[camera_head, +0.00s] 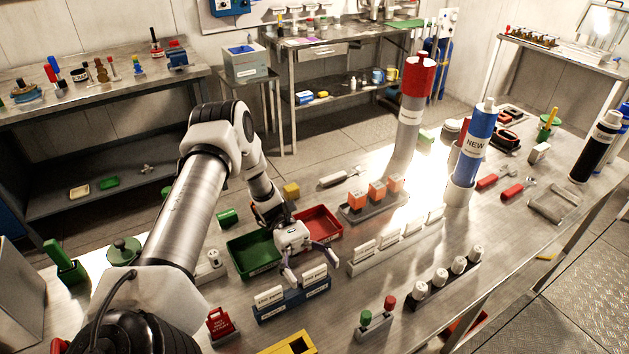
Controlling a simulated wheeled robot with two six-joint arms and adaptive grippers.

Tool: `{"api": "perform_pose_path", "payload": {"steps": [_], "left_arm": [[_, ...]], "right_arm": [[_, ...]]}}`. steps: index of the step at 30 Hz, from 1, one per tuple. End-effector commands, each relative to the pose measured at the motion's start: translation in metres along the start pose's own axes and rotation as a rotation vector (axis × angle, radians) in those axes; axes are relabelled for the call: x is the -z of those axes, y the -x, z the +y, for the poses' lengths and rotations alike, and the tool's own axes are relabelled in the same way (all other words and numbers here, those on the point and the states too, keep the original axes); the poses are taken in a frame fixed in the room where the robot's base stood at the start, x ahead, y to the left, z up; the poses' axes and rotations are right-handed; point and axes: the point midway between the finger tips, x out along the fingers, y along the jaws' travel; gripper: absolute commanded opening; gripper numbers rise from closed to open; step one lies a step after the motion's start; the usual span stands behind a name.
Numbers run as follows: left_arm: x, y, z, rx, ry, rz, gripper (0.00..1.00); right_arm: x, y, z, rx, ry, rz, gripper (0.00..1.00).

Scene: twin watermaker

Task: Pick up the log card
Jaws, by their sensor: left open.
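Small white cards stand in holders on the bench, and their print is too small to tell for sure which is the log card. A blue holder (292,303) at the front centre bears two of them, a left card (268,297) and a right card (315,277). More white cards (388,239) stand in a long pale rack (376,256) to the right. My left gripper (313,268) is open and empty, its fingers spread just above and behind the right card in the blue holder. Whether they touch it, I cannot tell. My right gripper is out of view.
A green tray (246,263) and a red tray (327,232) lie behind the gripper. A grey stand with orange blocks (375,193) and tall cylinders (467,150) stand to the right. A red tag block (220,326) and a yellow box (290,345) are in front.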

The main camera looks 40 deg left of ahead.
Motion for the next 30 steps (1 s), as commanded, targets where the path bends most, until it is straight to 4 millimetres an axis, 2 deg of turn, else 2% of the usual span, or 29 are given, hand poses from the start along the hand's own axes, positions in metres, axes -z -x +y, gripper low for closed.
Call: {"api": "perform_pose_path", "payload": {"steps": [7, 12, 23, 26, 30], "left_arm": [[0.001, -0.005, 0.0, -0.001, -0.001, 0.002, 0.9], [0.001, -0.005, 0.0, -0.001, -0.001, 0.002, 0.32], [-0.001, -0.004, 0.0, -0.001, -0.001, 0.001, 0.32], [-0.007, -0.004, 0.001, -0.002, -0.003, 0.0, 0.32], [-0.025, -0.004, 0.0, -0.002, -0.006, -0.001, 0.32]], "right_arm": [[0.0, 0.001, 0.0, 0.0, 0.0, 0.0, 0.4], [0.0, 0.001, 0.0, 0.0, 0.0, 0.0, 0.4], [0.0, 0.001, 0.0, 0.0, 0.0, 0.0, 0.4], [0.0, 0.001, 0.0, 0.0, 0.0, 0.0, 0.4], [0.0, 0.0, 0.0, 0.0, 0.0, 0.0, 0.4]]}}
